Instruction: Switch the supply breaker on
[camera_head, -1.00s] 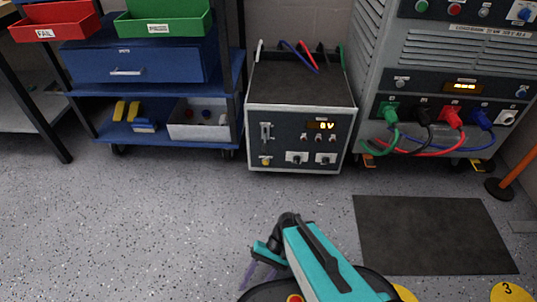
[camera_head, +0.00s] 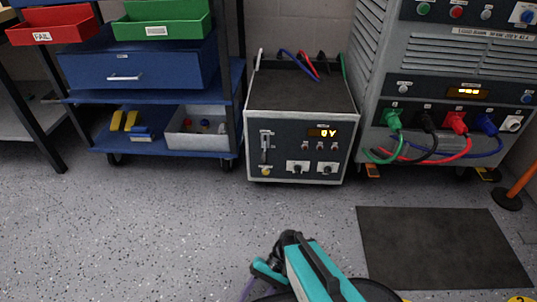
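A grey supply unit (camera_head: 299,92) with a dark front panel stands on the floor at the middle, its small display (camera_head: 323,132) lit and reading about "0V". A slotted lever, seemingly the supply breaker (camera_head: 266,141), is on the panel's left side; its position is too small to tell. A yellow knob (camera_head: 266,171) sits below it. My gripper (camera_head: 248,289) shows only partly at the bottom edge, low beside my teal arm and well apart from the unit. Its fingertips are mostly cut off, so its opening is unclear.
A large grey cabinet (camera_head: 455,52) with green, black, red and blue plugged cables stands at right. A blue cart (camera_head: 75,98) with bins stands at left. A dark mat (camera_head: 440,245) lies at lower right, near an orange post (camera_head: 522,180). The floor before the unit is clear.

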